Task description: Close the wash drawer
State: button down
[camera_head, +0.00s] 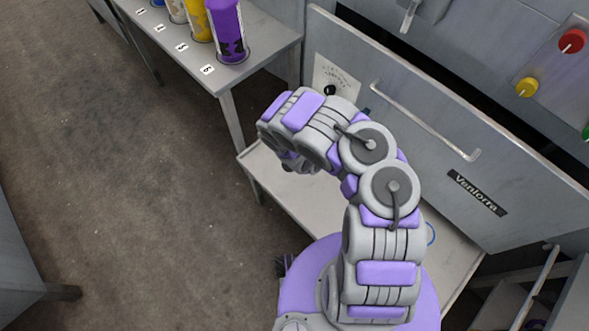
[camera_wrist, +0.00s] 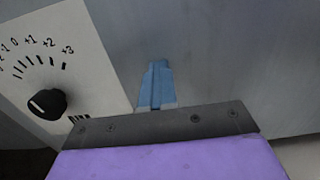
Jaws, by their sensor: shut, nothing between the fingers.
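I cannot tell for sure that this is the wash drawer. My gripper (camera_wrist: 156,85) shows in the wrist view as blue fingers, shut and empty, in front of a plain grey panel (camera_wrist: 235,55). Whether the tips touch the panel cannot be told. In the head view my arm mostly hides the gripper.
A dial (camera_head: 330,91) sits left of the handle; it also shows in the wrist view (camera_wrist: 47,104). A numbered table (camera_head: 265,45) holds several coloured cylinders, including a purple one (camera_head: 228,35). A pale low shelf (camera_head: 285,190) lies below the front. Floor at left is clear.

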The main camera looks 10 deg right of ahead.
jog(key=x, duration=0.9)
jog(key=shift+d+b, duration=0.3)
jog(key=shift+d, duration=0.15)
jog(key=shift+d+r, duration=0.1)
jog(key=shift+s, duration=0.1)
